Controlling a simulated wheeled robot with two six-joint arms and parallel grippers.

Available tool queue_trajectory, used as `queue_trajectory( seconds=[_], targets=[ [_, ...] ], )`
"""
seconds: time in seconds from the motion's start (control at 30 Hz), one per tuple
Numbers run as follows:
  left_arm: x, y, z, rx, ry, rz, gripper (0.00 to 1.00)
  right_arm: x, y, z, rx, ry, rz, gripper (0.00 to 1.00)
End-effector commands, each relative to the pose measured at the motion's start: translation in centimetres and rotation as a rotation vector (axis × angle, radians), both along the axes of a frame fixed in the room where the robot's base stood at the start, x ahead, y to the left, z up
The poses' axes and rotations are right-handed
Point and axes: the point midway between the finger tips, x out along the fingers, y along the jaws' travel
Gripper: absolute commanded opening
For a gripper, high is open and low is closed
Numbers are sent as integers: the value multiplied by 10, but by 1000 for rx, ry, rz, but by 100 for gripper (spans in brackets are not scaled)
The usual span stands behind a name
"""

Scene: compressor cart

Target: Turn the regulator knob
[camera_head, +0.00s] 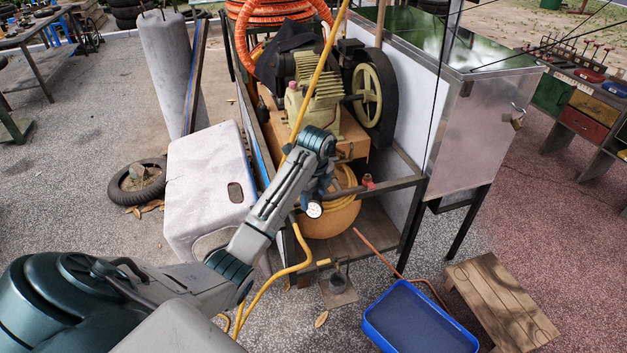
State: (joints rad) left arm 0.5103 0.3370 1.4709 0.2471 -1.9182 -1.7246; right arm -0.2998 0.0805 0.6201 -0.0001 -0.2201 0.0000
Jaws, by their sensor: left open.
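The compressor stands on the cart in the middle of the view, with a rounded orange-yellow tank (335,222) under its motor. A small white round gauge (314,209) shows at the tank's front, just below my left gripper (324,186). My left arm reaches in from the lower left, and its gripper is open and close in front of the tank. The regulator knob cannot be made out; my wrist and gripper cover the area above the gauge. A small red part (368,181) shows right of the gripper, apart from it. My right gripper is out of view.
A white plastic stool (207,178) stands left of the cart. A yellow hose (262,290) runs past my forearm. A metal cabinet (487,130) flanks the cart on the right. A blue tray (418,320) and a wooden stool (500,300) stand on the ground in front.

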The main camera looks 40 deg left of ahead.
Motion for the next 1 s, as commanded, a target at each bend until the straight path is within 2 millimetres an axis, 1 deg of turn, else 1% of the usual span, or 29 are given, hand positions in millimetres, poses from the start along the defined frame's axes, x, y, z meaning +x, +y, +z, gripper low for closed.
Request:
queue_trajectory(
  seconds=[0.03, 0.1, 0.2, 0.3, 0.37, 0.43, 0.57, 0.67, 0.8, 1.0],
  targets=[
    [16, 10, 18, -4, 8, -56, 59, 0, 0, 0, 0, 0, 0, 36],
    [31, 21, 39, -16, 26, -145, 59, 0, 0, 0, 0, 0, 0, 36],
    [47, 34, 64, -36, 44, -254, 59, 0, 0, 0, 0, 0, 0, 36],
    [57, 42, 82, -53, 53, -334, 59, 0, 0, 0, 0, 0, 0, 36],
    [60, 45, 89, -59, 57, -364, 59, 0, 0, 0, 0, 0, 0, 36],
    [62, 47, 92, -65, 60, -385, 59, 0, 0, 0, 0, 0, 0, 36],
    [62, 47, 83, -66, 62, -394, 59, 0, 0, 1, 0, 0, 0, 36],
    [62, 47, 67, -67, 64, -393, 59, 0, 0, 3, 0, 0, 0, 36],
    [62, 47, 41, -67, 63, -392, 59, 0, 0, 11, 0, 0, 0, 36],
    [63, 46, 6, -66, 62, -392, 59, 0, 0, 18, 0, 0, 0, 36]
  ],
)
